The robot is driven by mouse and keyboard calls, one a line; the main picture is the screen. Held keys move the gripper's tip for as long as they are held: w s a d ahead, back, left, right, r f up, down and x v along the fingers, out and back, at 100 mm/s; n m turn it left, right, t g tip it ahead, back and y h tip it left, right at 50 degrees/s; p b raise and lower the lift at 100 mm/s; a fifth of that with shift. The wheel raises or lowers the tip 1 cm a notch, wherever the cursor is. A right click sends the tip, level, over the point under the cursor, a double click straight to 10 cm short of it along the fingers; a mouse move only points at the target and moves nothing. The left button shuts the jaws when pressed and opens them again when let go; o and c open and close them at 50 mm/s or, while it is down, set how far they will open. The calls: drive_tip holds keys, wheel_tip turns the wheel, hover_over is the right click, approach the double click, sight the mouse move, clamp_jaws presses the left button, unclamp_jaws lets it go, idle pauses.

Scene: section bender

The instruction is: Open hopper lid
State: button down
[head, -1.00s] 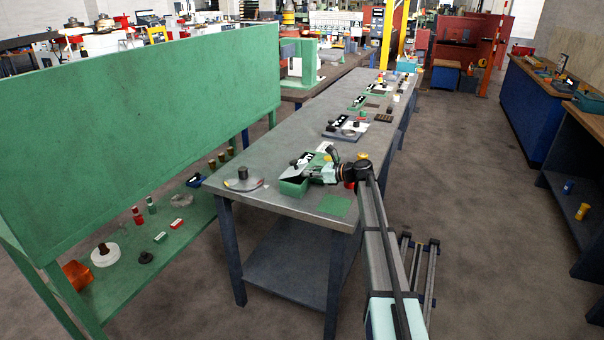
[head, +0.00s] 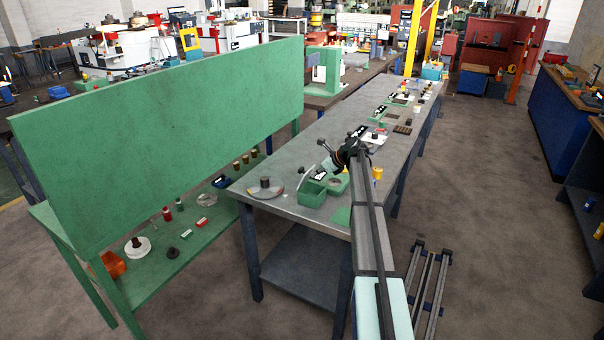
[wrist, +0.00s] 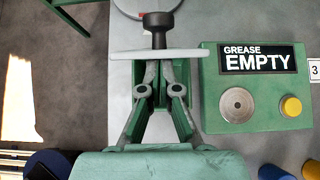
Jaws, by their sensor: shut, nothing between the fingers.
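The hopper is a green open-topped box (head: 313,195) near the front end of the long grey bench. Its pale lid (head: 304,181) stands steeply tilted at the box's left side, and the box's inside shows. In the wrist view the lid (wrist: 158,53) is a thin pale plate seen nearly edge-on, with a black knob (wrist: 157,28) on its far side. My gripper (wrist: 158,74) is shut and empty, its fingertips close to the near face of the lid. I cannot tell whether they touch it. Part of the green box shows behind the fingers.
A green box with a "GREASE EMPTY" sign (wrist: 257,60), a grey disc and a yellow button stands right of the hopper. A round plate with a dark knob (head: 265,190) lies on the bench corner. A yellow cylinder (head: 377,173) stands to the right.

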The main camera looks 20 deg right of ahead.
sight(303, 169)
drive_tip(key=shift+w+a+r+p, duration=0.2)
drive_tip(key=shift+w+a+r, duration=0.25)
drive_tip(key=shift+w, duration=0.2)
drive_tip(key=shift+w+a+r+p, duration=0.2)
drive_tip(key=shift+w+a+r, duration=0.15)
drive_tip(key=shift+w+a, duration=0.2)
drive_tip(key=shift+w, duration=0.1)
drive_tip(key=shift+r, duration=0.1)
